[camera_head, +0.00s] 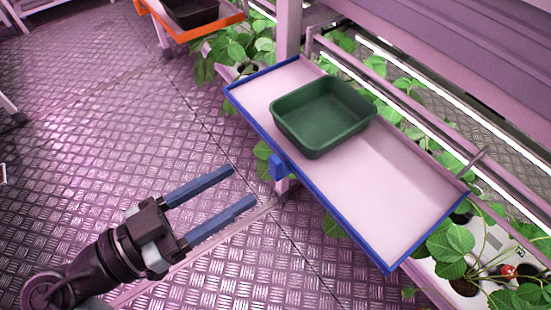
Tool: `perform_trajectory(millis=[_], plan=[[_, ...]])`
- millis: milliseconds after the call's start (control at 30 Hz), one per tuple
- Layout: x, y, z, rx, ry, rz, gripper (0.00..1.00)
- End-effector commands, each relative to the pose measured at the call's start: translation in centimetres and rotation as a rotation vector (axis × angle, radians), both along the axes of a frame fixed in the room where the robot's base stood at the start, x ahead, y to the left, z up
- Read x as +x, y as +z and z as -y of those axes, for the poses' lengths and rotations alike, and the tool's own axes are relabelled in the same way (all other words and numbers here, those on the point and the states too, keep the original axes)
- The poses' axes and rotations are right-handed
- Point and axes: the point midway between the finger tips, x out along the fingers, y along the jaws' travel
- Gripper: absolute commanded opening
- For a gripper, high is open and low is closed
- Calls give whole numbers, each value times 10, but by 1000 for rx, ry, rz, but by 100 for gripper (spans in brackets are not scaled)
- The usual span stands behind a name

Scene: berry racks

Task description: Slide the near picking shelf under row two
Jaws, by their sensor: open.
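The near picking shelf (375,187) is a pale tray with a blue rim. It sticks out from the rack over the aisle, in the middle right of the head view. A blue handle block (278,167) is on its front edge. A green bin (322,120) stands on the shelf, toward its far end. My gripper (244,186) is open and empty, with its two blue fingers pointing at the handle. The fingertips are to the left of the handle and apart from it.
Strawberry plants (456,245) grow in the rack beside and below the shelf, with a red berry (508,271) at lower right. An orange-rimmed shelf (212,31) with a dark bin (190,12) juts out farther back. The metal floor (90,130) at left is clear.

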Motion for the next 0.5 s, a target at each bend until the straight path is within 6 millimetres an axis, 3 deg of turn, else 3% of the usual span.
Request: perform_trajectory(millis=[200,500], plan=[[27,-2,38,1,-4,-1,57],[47,0,65,1,0,-1,57]])
